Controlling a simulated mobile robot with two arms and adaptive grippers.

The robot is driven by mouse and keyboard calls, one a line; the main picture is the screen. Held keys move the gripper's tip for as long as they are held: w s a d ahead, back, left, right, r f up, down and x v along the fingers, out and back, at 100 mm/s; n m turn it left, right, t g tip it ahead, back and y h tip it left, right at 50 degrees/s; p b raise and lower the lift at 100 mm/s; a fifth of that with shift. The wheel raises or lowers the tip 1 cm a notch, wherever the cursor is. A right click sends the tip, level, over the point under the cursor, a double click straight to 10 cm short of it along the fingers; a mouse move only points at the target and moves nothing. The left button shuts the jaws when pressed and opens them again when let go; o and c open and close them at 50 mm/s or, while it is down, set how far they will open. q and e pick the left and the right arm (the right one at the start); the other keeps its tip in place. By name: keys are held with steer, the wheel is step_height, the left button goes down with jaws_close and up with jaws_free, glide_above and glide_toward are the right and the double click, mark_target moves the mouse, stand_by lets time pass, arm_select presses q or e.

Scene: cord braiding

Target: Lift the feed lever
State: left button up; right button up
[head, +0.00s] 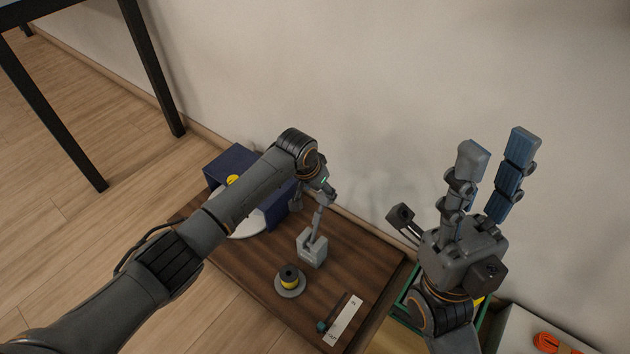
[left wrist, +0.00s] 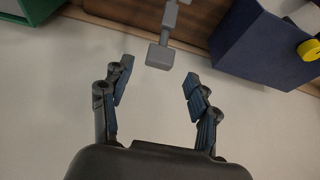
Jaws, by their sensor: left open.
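The feed lever (head: 317,222) is a grey bar that rises from a grey slotted block (head: 312,250) on the brown wooden board. In the left wrist view the lever's grey end (left wrist: 159,56) shows between the fingertips, apart from both. My left gripper (head: 312,190) is at the lever's top in the head view, partly hidden by its own wrist. In the left wrist view the left gripper (left wrist: 158,76) is open, its fingers on either side of the lever end. My right gripper (head: 497,148) is raised at the right, fingers spread, empty and far from the lever.
A dark blue box (head: 283,206) with a yellow knob (head: 233,179) stands behind my left arm. A yellow-banded spool (head: 289,276) and a white strip (head: 344,322) lie on the board (head: 262,262). A green-edged tray (head: 405,318) is at the right; a pale wall stands behind.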

arm_select(q)
steer(key=shift+v, duration=2.6)
